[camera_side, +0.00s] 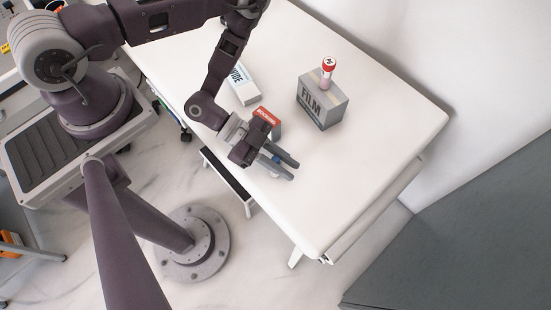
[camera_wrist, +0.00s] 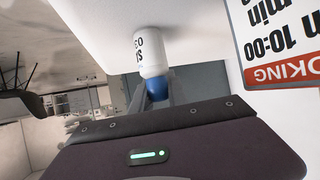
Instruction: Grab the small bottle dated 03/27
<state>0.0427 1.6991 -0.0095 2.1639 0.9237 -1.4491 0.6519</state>
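A small white bottle with a blue cap (camera_wrist: 152,62) shows in the wrist view; its dark print includes "03", and the rest of the date is turned out of sight. In the side view only a bit of its blue (camera_side: 276,174) shows between my fingers. My gripper (camera_side: 290,169) is open, low over the table's near edge, with its fingers on either side of the blue cap; contact cannot be told. Another small bottle, with a red cap and a pinkish body (camera_side: 327,75), stands on the FILM box (camera_side: 322,103); no date is readable on it.
A white and blue box (camera_side: 243,84) lies farther back. The white table (camera_side: 375,150) is clear to the right.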

